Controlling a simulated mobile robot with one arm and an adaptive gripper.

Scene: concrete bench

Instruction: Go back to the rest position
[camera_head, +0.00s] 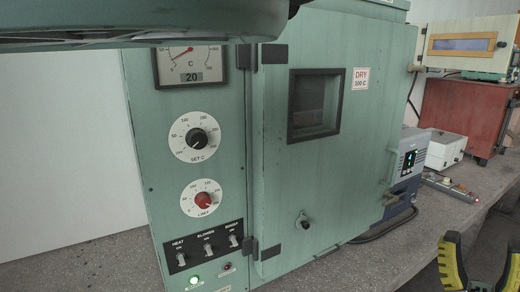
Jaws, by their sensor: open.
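My gripper (482,250) shows at the bottom right corner, cut off by the picture edges. Its two black and yellow fingers are spread apart, with nothing seen between them. It appears in front of the bench, to the right of the green oven (225,140). The rest of the gripper is out of view.
The oven has a closed door, a dial gauge (189,66) and two knobs, and stands on the concrete bench (390,257). To its right are a blue-grey device (409,165), a white box (445,150), a power strip (450,187) and a red cabinet (463,115).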

